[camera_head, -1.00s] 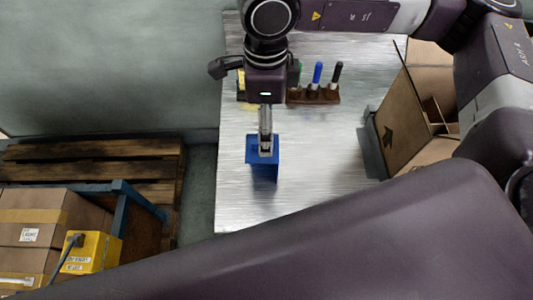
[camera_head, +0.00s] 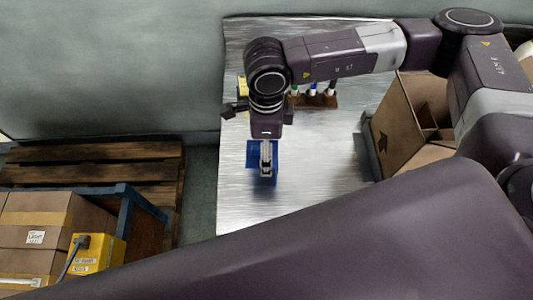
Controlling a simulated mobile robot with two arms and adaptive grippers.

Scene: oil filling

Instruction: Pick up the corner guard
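The blue corner guard (camera_head: 253,152) is on the left part of the metal table, partly hidden by my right gripper. My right gripper (camera_head: 265,172) comes down over its middle from the arm at the upper right. The fingers look close together and overlap the guard in the picture. I cannot tell whether they are closed on its thin wall or only beside it. My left gripper is not in view.
The metal table (camera_head: 315,195) is clear to the right of the guard. A brown rack (camera_head: 320,101) with several markers stands behind. An open cardboard box (camera_head: 390,125) is at the right. A wooden pallet (camera_head: 95,152), boxes (camera_head: 45,215) and a yellow case (camera_head: 97,255) are at the lower left.

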